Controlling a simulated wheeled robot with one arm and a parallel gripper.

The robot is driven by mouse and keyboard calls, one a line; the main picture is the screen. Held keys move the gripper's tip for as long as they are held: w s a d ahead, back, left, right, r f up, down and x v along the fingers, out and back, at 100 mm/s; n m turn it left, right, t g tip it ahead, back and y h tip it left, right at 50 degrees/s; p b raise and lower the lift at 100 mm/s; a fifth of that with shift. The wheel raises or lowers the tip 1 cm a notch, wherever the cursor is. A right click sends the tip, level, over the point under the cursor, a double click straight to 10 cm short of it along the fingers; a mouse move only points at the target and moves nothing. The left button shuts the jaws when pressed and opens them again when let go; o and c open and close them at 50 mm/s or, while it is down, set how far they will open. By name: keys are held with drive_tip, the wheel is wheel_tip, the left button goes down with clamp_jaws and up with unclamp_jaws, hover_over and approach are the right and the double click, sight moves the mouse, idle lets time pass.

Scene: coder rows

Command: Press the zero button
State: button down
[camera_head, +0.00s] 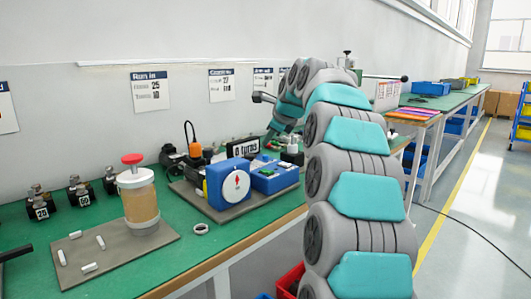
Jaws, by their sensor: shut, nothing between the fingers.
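A blue counter unit stands on a grey board on the green bench. Its left blue housing (213,190) has a round white dial (236,186) with a red mark. Its lower blue box (272,183) to the right has small buttons on top, one of them green; which one is the zero button is too small to tell. My gripper (271,138) points down just above and behind the lower blue box, shut and empty. Its fingertips are small here; I cannot tell whether they touch anything.
A jar (139,200) with a red-topped lid stands on a grey board (120,252) at the left, with several small white pieces. Several black numbered blocks (80,195) sit behind it. An orange-topped device (195,149) stands behind the unit.

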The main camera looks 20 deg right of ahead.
sight(268, 160)
wheel_tip(268, 160, up, 4)
drive_tip(key=shift+f+p, duration=0.25)
drive_tip(key=shift+p, duration=0.85)
drive_tip(key=shift+s, duration=0.1)
